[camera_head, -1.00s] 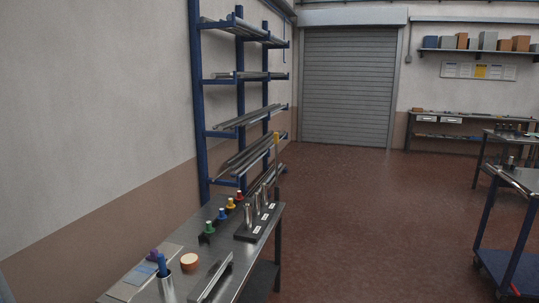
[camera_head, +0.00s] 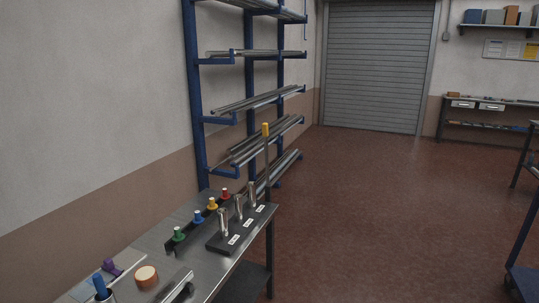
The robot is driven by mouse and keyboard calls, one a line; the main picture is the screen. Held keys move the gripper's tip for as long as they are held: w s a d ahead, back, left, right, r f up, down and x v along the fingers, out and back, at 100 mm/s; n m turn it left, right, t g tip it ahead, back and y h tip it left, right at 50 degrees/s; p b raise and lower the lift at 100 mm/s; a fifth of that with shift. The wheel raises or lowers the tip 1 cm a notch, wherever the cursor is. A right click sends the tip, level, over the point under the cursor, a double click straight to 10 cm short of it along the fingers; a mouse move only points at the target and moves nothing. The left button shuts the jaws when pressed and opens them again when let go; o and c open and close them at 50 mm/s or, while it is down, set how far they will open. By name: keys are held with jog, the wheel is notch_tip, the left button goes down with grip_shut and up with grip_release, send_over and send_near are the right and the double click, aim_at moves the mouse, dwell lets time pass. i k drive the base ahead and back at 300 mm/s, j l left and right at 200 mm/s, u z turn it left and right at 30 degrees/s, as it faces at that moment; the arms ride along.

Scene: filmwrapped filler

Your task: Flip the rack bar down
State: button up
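A blue rack (camera_head: 192,90) stands against the left wall, with long metal bars (camera_head: 262,98) lying on its arms at several levels. An upright bar with a yellow tip (camera_head: 265,130) stands at the front of the rack's lower levels, just behind the far end of the workbench. Its lower part is hidden behind the bench items, and I cannot tell how it is fixed. My gripper is not in view.
A blue cart (camera_head: 523,281) stands at the right edge. The red-brown floor (camera_head: 390,210) between them is clear.

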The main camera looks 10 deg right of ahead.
aim_at(264, 126)
jog(key=i+l+u, duration=0.1)
jog(key=i+l, duration=0.35)
jog(key=i, duration=0.35)
jog(key=i+l+u, duration=0.1)
jog(key=i+l, duration=0.4)
jog(key=i, duration=0.3)
jog(key=i+l, duration=0.6)
jog(key=i, duration=0.2)
jog(key=i+l+u, duration=0.15)
jog(key=i+l, duration=0.4)
jog(key=i, duration=0.25)
